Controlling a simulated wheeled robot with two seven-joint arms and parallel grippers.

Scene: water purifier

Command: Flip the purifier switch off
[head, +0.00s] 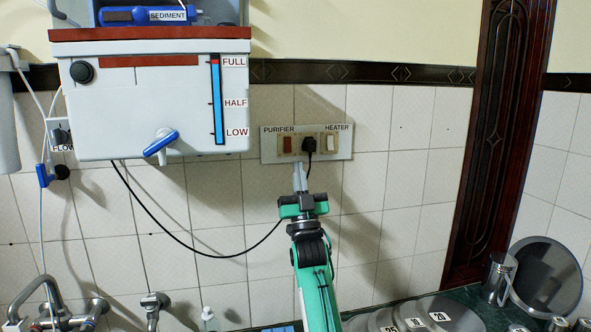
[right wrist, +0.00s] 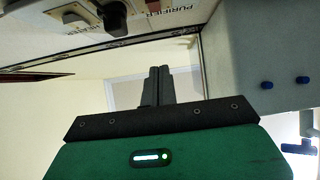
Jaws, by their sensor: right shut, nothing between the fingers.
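The purifier switch (head: 287,145) is a small orange-brown rocker on the left of the white wall panel (head: 343,154), beside the PURIFIER label. Its exact tilt is too small to read. In the right wrist view only part of the purifier switch (right wrist: 153,5) shows at the top edge. My right gripper (head: 299,172) is shut and empty, pointing up just below the panel, a little right of and below the switch. Its closed fingers (right wrist: 158,85) also show in the right wrist view. They look apart from the switch. My left gripper is not in view.
A black plug (head: 309,145) sits in the panel's middle, with a white heater switch (head: 330,143) to its right. The purifier tank (head: 150,105) hangs at the left with a blue-handled tap (head: 161,146). A black cable runs below. The counter (head: 470,300) holds steel ware.

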